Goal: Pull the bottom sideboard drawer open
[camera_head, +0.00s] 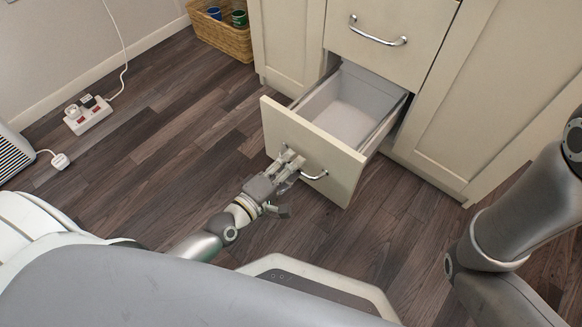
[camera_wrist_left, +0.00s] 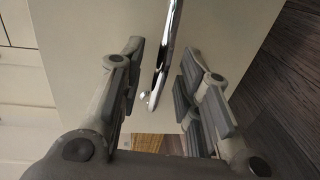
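The bottom sideboard drawer (camera_head: 312,146) stands well out of the cream sideboard, and its pale grey inside (camera_head: 345,122) looks empty. Its chrome handle (camera_head: 315,175) is on the front panel, partly hidden by my left gripper (camera_head: 291,161). In the left wrist view the handle (camera_wrist_left: 161,75) lies between the fingers of my left gripper (camera_wrist_left: 163,55), with a visible gap on both sides. That gripper is open around one end of the handle. My right arm comes in at the right, but its gripper is out of frame.
A closed upper drawer with a chrome handle (camera_head: 378,36) is above the open one. Closed cabinet doors flank it. A wicker basket (camera_head: 222,36) with cups stands at the back. A power strip (camera_head: 88,115) and a heater (camera_head: 12,155) are at left.

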